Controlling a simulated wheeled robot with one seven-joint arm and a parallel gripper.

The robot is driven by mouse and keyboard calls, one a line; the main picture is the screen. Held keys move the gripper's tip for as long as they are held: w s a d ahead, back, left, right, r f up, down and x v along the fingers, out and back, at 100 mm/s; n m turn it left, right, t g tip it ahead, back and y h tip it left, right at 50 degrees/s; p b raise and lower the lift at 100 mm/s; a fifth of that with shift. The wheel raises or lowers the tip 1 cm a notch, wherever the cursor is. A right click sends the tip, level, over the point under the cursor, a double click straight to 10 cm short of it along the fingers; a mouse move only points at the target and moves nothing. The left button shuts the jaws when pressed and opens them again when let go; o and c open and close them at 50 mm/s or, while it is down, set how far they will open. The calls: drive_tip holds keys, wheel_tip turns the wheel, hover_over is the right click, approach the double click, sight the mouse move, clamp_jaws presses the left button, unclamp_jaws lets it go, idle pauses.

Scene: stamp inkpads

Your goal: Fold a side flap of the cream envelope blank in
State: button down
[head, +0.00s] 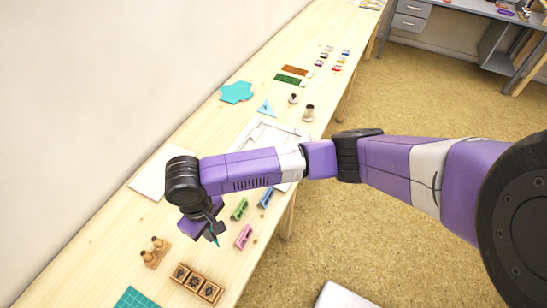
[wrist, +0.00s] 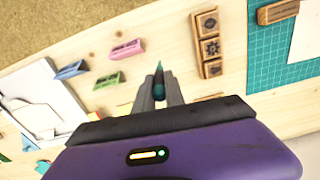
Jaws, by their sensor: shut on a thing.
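My gripper (head: 212,232) hangs over the near part of the workbench, shut on a small teal pointed thing. The teal thing (wrist: 159,84) sticks out between the fingertips (wrist: 159,98) in the wrist view; what it is I cannot tell. A pale board (head: 262,132) lies beyond my arm, partly hidden by it; in the wrist view it shows at the left (wrist: 62,88) with pale paper shapes on it. I cannot tell for sure which is the cream envelope blank, nor how its flaps stand. My gripper is apart from this board.
Green (head: 239,209), blue (head: 266,198) and pink (head: 243,236) blocks lie near the gripper. A wooden stamp tray (head: 195,283), a stamp stand (head: 155,252) and a green cutting mat (head: 137,299) lie nearer. A pale sheet (head: 148,182) and teal blank (head: 237,92) lie along the wall side.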

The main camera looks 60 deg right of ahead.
drive_tip(key=shift+d+f, duration=0.15)
drive_tip(key=shift+f, duration=0.1)
drive_tip(key=shift+f+b, duration=0.1)
drive_tip(key=shift+b, duration=0.55)
drive_tip(key=w+d+r+n+h+b, duration=0.2)
drive_tip(key=w+d+b, duration=0.1)
drive_tip(key=w, duration=0.7)
drive_tip(key=w+d+r+n+g+h+p, duration=0.1)
drive_tip(key=w+d, duration=0.1)
drive_tip(key=d, duration=0.2)
drive_tip(key=w+d+r+n+h+p, duration=0.1)
drive_tip(key=w+d+h, duration=0.15)
drive_tip(key=d, duration=0.25)
drive_tip(key=s+d+f+n+t+h+p, duration=0.1)
drive_tip(key=s+d+f+h, duration=0.1)
drive_tip(key=s+d, duration=0.5)
drive_tip(key=s+d+f+n+h+p, duration=0.1)
drive_tip(key=s+d+n+h+p, duration=0.1)
drive_tip(key=s+d, duration=0.5)
drive_tip(key=d, duration=0.5)
drive_tip(key=shift+s+d+f+n+t+p, duration=0.15)
drive_tip(key=shift+d+f+n+t+p, duration=0.15)
drive_tip(key=shift+f+t, duration=0.1)
drive_tip(key=shift+a+h, duration=0.1)
drive_tip(key=shift+h, duration=0.15)
